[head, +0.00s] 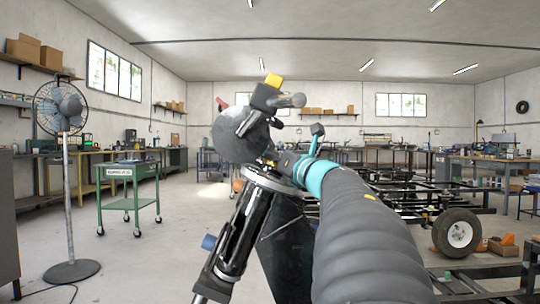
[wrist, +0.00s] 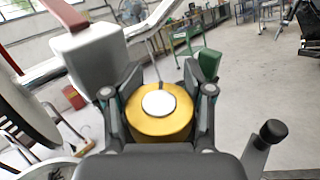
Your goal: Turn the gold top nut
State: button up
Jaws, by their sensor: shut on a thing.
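In the wrist view the gold top nut (wrist: 160,128) is a short gold cylinder with a pale round centre on its upper face. My gripper (wrist: 159,100) has one finger on each side of the nut and is shut on it. In the head view a black strut (head: 238,236) leans up to the right, with a pale round plate at its upper end. My arm and a large grey rounded part stand before the area above it. I cannot make out the gold nut or the fingertips in the head view.
A pale block (wrist: 92,55) with a red bar stands close to my gripper's left in the wrist view. A fan (head: 66,115) and a green cart (head: 130,180) stand at left. A wheeled frame (head: 400,205) is at right. Floor between cart and strut is clear.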

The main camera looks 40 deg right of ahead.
jog(key=shift+f, duration=0.1)
jog(key=o, duration=0.9)
jog(key=shift+s, duration=0.15)
jog(key=v, duration=1.1)
jog(key=shift+s, duration=0.4)
